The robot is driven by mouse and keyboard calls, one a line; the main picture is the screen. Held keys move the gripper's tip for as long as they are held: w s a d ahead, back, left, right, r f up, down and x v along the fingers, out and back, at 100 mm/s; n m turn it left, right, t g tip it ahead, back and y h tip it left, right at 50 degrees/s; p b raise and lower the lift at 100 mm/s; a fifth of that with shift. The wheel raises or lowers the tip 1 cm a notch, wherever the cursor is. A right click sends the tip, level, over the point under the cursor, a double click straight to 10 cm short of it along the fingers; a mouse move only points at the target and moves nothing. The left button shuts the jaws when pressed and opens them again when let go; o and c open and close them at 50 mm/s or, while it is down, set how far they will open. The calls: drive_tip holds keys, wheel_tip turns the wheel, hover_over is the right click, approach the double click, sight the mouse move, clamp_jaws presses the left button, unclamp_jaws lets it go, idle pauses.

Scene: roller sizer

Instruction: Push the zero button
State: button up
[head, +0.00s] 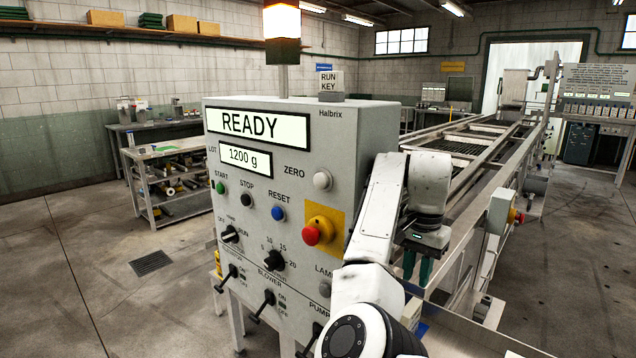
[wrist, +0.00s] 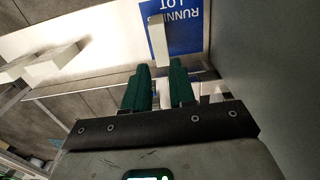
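The zero button (head: 322,180) is a round whitish button beside the word ZERO on the front of the grey control panel (head: 335,135). It is unobstructed. My gripper (head: 417,272) hangs to the right of the panel, apart from the button, with its green fingers pointing down. In the wrist view my gripper (wrist: 160,75) shows a gap between its two fingers and nothing clearly held there. The button is not visible in the wrist view. The panel displays read READY and 1200 g.
A red emergency button (head: 312,235) on a yellow plate sits below the zero button. Blue reset button (head: 278,213), knobs and levers share the panel. My arm crosses the panel's right side. A conveyor runs behind. A blue label (wrist: 183,22) lies beyond my fingers.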

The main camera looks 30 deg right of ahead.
clamp_jaws()
idle(1.2)
